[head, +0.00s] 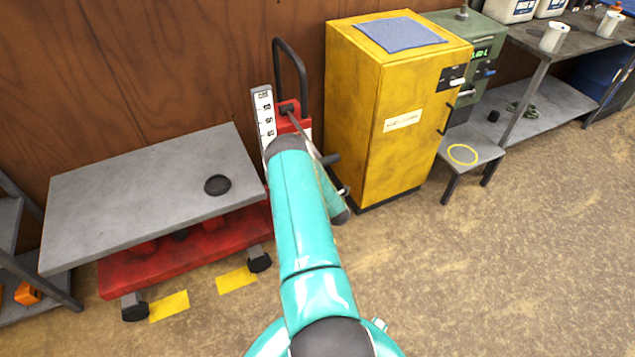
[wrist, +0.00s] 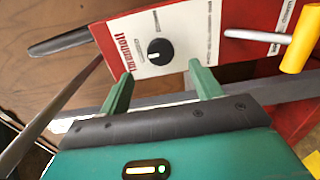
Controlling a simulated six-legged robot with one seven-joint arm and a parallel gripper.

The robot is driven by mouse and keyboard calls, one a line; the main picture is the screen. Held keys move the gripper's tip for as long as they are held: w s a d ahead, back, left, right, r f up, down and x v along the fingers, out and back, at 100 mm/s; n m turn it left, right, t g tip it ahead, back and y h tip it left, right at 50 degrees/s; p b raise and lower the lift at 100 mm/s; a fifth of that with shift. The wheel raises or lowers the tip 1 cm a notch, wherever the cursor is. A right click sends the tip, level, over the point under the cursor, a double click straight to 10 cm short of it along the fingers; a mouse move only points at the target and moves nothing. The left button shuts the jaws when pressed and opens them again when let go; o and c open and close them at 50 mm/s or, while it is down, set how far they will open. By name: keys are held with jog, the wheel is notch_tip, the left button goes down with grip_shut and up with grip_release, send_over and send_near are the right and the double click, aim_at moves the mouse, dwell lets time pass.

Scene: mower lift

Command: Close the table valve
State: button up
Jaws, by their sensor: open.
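The lift table has a grey top (head: 150,185) on a red wheeled base (head: 185,253), at the left of the head view. Its red and white control panel (wrist: 185,35) shows in the wrist view and carries a round black knob (wrist: 160,52) with a white mark. This knob may be the table valve; its label is too small to read. My gripper (wrist: 162,84) is open and empty, its two green fingers pointing at the panel just below the knob. The fingers appear apart from the knob. In the head view my arm hides the gripper and most of the panel.
A lever with a yellow grip (wrist: 300,48) is right of the knob in the wrist view; a black bar (wrist: 60,43) is at left. A scale plate (head: 264,115) and black push handle (head: 292,65) stand by the table. A yellow cabinet (head: 385,120) is right of my arm.

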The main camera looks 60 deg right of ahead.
jog(key=v, duration=0.6)
jog(key=shift+s+a, duration=0.1)
dwell(0.5)
